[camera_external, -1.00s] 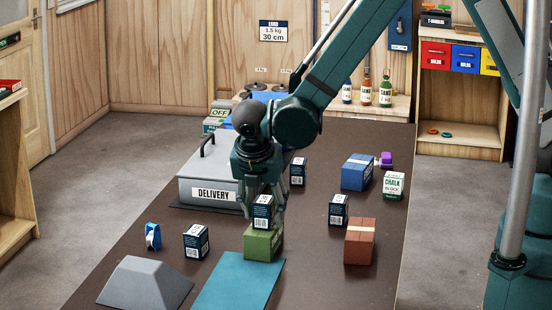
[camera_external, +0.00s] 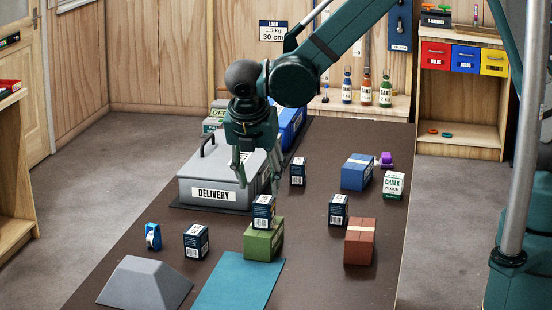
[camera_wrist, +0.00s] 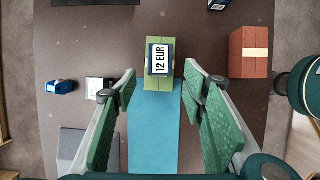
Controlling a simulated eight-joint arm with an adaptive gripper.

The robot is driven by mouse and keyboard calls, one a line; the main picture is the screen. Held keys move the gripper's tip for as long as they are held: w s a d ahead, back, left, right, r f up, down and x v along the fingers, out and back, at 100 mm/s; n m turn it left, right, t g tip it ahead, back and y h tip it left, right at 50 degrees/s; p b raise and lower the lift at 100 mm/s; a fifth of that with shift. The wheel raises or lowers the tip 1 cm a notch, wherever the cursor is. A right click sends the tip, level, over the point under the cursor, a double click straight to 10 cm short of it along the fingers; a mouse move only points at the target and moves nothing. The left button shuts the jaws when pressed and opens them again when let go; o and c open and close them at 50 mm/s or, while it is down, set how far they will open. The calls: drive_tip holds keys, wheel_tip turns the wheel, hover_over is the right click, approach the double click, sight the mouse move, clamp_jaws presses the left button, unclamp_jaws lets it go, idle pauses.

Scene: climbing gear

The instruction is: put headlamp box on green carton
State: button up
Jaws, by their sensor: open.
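A dark blue headlamp box (camera_external: 263,211) stands upright on top of the green carton (camera_external: 262,243). In the wrist view its top label reads 12 EUR (camera_wrist: 160,60), with the green carton (camera_wrist: 151,82) under it. My gripper (camera_external: 258,187) is open and empty above and slightly behind the box, apart from it. In the wrist view my open fingers (camera_wrist: 160,82) spread wide to either side. Similar dark boxes stand on the table at the left (camera_external: 196,242), at the right (camera_external: 339,210) and farther back (camera_external: 297,172).
The green carton stands at the far end of a teal mat (camera_external: 238,284). A grey delivery box (camera_external: 215,183) is behind left, a grey wedge (camera_external: 145,284) front left. A brown carton (camera_external: 359,243), blue carton (camera_external: 357,173) and chalk block (camera_external: 394,186) stand at the right.

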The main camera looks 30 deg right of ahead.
drive_tip(key=shift+s+a+r, duration=0.15)
drive_tip(key=shift+r, duration=0.45)
idle(0.5)
drive_tip(key=w+d+r+m+y, duration=0.1)
drive_tip(key=d+r+m, duration=0.35)
drive_tip(key=d, duration=0.45)
drive_tip(key=w+d+r+m+y, duration=0.1)
drive_tip(key=d+r+m, duration=0.3)
drive_tip(key=d, duration=0.5)
drive_tip(key=w+d+r+m+y, duration=0.1)
drive_tip(key=w+d+r+m, duration=0.15)
drive_tip(key=d+r, duration=0.45)
drive_tip(key=s+d+m+t, duration=0.1)
drive_tip(key=s+d+m, duration=0.3)
drive_tip(key=d, duration=0.4)
drive_tip(key=s+d+r+m+t, duration=0.1)
drive_tip(key=s+d+m, duration=0.3)
drive_tip(key=d, duration=0.5)
drive_tip(key=s+d+m+t, duration=0.2)
drive_tip(key=s+d+m, duration=0.3)
drive_tip(key=d+m, duration=0.3)
drive_tip(key=shift+d+r, duration=0.4)
drive_tip(key=shift+d, duration=0.35)
